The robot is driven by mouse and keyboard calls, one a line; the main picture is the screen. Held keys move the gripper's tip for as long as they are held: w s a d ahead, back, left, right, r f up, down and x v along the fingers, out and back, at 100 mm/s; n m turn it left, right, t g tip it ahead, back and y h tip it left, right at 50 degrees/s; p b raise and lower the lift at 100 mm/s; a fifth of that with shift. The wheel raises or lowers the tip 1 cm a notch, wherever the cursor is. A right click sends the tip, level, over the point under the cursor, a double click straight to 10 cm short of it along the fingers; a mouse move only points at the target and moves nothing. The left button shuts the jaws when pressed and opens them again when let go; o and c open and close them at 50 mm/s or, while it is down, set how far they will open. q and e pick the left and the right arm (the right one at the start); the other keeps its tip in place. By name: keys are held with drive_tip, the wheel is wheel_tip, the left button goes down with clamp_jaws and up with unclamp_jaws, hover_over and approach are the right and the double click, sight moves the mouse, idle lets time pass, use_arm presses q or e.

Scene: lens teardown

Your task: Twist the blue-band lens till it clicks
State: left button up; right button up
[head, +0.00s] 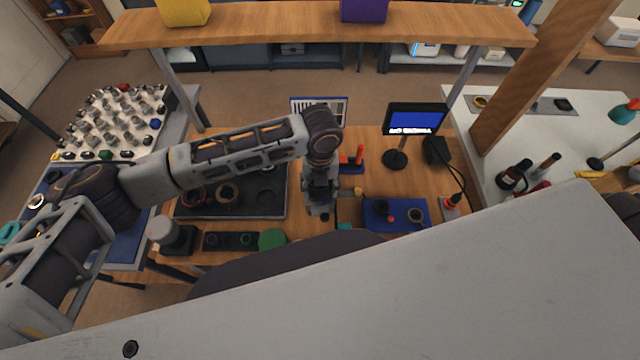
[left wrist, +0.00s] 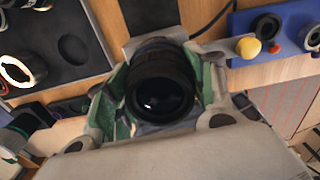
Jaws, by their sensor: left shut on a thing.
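My left gripper (head: 318,203) is over the middle of the wooden bench, pointing down. In the left wrist view, its green-padded fingers (left wrist: 160,108) are shut on a black lens (left wrist: 160,95), one on each side. The lens's dark glass end faces the wrist camera. A faint bluish edge shows at its far rim, but I cannot clearly make out a blue band. What the lens sits on is mostly hidden; a dark plate (left wrist: 150,15) shows just beyond it. In the head view the gripper mostly covers the lens. My right gripper is not in view.
A dark tray (head: 272,182) with round parts is left of the gripper. A blue block (head: 380,222) with a black ring (head: 415,215) is to the right, near a yellow knob (head: 357,191). A red part (head: 359,155) and a monitor (head: 415,120) stand behind.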

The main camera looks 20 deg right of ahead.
use_arm(q)
drive_tip(key=shift+m, duration=0.5)
drive_tip(key=c, duration=0.5)
drive_tip(key=o, duration=1.8)
drive_tip(key=shift+r, duration=0.15)
drive_tip(key=shift+r, duration=5.9)
